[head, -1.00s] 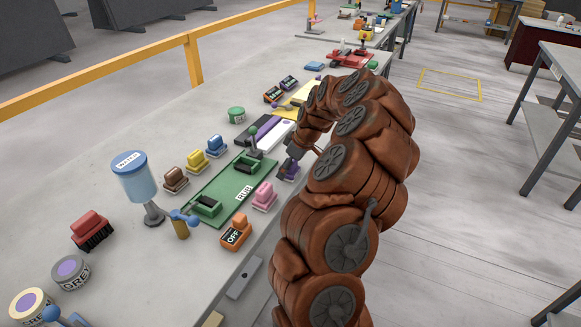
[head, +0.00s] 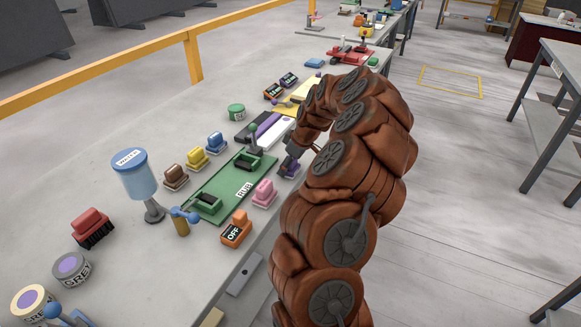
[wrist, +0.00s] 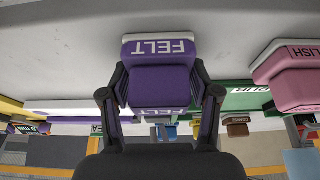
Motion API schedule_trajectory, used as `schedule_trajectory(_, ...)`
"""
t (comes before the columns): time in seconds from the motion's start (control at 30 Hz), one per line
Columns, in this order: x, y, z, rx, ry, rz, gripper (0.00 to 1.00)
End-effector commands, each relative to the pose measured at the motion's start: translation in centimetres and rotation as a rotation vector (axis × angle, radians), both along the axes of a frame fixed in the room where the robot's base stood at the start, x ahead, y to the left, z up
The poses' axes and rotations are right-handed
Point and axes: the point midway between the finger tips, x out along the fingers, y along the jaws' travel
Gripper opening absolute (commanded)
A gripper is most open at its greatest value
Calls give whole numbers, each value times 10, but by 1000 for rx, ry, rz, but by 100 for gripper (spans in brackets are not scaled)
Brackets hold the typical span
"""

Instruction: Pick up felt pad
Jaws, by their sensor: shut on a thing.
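The felt pad (wrist: 160,78) is a purple block with a pale base and white FELT lettering, upside down in the wrist view. My gripper (wrist: 160,100) is shut on it, one dark finger on each side. In the head view my gripper (head: 288,162) is at the slab's right edge, near the white board. Only a small purple part of the pad shows there, mostly hidden by the gripper and arm. I cannot tell whether the pad touches the slab.
The pink block (head: 264,193) stands close to the gripper, beside the green RUB board (head: 222,200). The orange OFF block (head: 236,231) is nearer the front. Brown, yellow and blue blocks line the board's far side. The white board (head: 275,134) lies behind the gripper.

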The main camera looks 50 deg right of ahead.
Motion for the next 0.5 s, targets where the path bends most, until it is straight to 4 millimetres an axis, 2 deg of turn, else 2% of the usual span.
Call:
schedule_trajectory(0.27,0,0,2,0,0,0,24)
schedule_trajectory(0.5,1,0,19,0,-2,0,24)
